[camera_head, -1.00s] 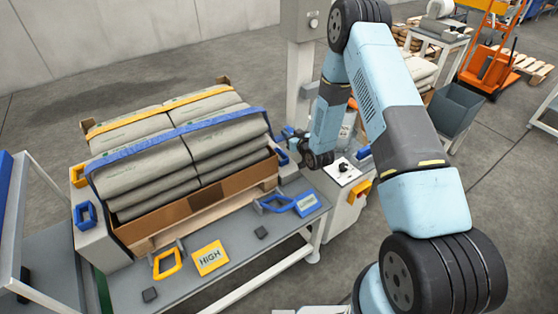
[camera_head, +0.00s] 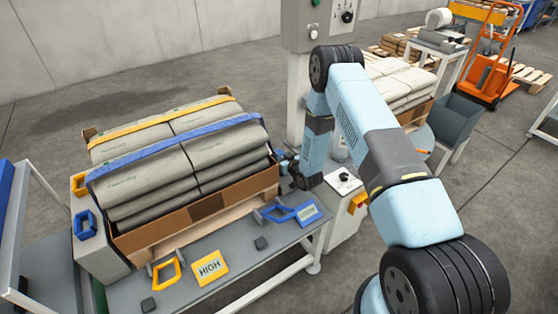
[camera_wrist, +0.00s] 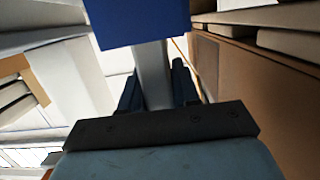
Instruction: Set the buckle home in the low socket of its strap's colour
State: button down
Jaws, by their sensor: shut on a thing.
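A blue strap (camera_head: 180,146) and a yellow strap (camera_head: 160,124) run over the stacked bags. My gripper (camera_head: 284,158) is at the right end of the stack, low beside the carton. In the wrist view its dark fingers (camera_wrist: 154,88) are shut on a grey shank (camera_wrist: 152,72), with a blue block (camera_wrist: 142,20) beyond; I take this to be the buckle. A blue socket (camera_head: 85,224) and a yellow socket (camera_head: 79,184) show at the stack's left end. Any socket at the right end is hidden by my gripper and arm.
A knob panel (camera_head: 344,181) stands right of my gripper.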

notch_tip(320, 180, down, 2)
jog(key=c, duration=0.8)
grip_release()
jog(key=shift+c, duration=0.2)
